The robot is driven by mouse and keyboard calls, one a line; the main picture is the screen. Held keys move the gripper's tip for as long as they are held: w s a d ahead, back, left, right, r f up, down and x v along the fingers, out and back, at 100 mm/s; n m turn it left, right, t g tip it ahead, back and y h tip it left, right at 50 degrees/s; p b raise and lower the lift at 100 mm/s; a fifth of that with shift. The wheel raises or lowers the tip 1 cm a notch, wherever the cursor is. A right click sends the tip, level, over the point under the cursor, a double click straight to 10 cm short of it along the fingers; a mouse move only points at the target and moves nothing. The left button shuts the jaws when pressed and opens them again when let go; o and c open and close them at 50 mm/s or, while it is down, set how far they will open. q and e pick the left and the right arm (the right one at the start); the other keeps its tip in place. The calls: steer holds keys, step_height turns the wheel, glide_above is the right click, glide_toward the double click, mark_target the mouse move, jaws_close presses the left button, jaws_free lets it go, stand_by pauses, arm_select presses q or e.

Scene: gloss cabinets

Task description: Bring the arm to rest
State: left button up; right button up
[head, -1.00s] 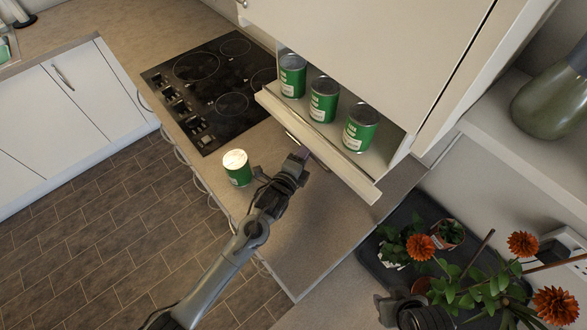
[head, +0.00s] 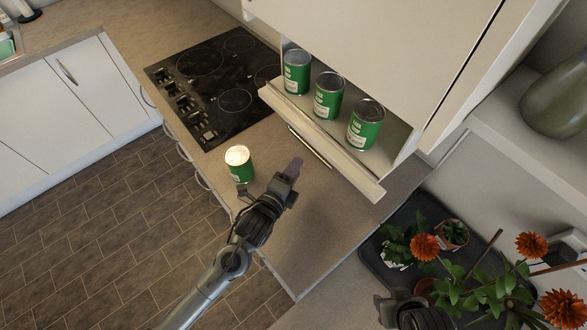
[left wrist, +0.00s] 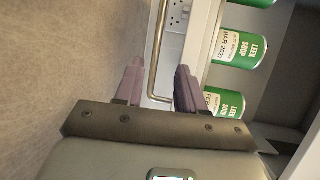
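My left gripper (head: 292,168) is over the counter, just in front of the open cabinet. In the left wrist view its two fingers (left wrist: 157,88) stand apart with nothing held between them. A metal bar handle (head: 310,147) lies beyond the fingertips and also shows between the fingers in the left wrist view (left wrist: 158,45). My right gripper (head: 392,308) shows only partly at the bottom of the head view, dark and blurred, so its state is unclear. A green can with a pale top (head: 239,163) stands upright on the counter, left of my left gripper and apart from it.
Three green soup cans (head: 329,95) stand in the open cabinet (head: 375,180). A black cooktop (head: 215,85) lies behind the lone can. Potted plants with orange flowers (head: 425,246) are at the lower right. The counter (head: 320,225) right of my left gripper is bare.

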arm_select(q)
steer(key=shift+n+g, duration=0.4)
steer(key=shift+g, duration=0.1)
steer(key=s+f, duration=0.1)
steer(key=s+f+p, duration=0.2)
steer(key=shift+s+a+f, duration=0.2)
steer(key=shift+s+a, duration=0.1)
steer(key=shift+s, duration=0.05)
steer(key=s+a+n+p, duration=0.1)
steer(key=s+a, duration=0.1)
steer(key=s, duration=0.1)
steer(key=s+a+n+g+y+p, duration=0.1)
steer(key=s+a+n+p, duration=0.1)
steer(key=s, duration=0.1)
steer(key=s+a+n+g+y+p, duration=0.1)
steer(key=s+a+p, duration=0.1)
steer(key=s, duration=0.1)
steer(key=shift+s+a+r+n, duration=0.2)
steer(key=shift+s+r+n, duration=0.05)
steer(key=shift+r+n, duration=0.05)
steer(key=s+a+r+n+g+y+p, duration=0.1)
steer(key=s+a+r+n+g+y, duration=0.1)
steer(key=s+a+n+g, duration=0.2)
steer(key=s+a+r+n+g+y+p, duration=0.1)
steer(key=s+a+n+g, duration=0.3)
steer(key=s+a+n, duration=0.3)
steer(key=s+n, duration=0.4)
steer(key=n, duration=0.1)
steer(key=shift+s+r+y, duration=0.3)
steer(key=shift+r+y, duration=0.1)
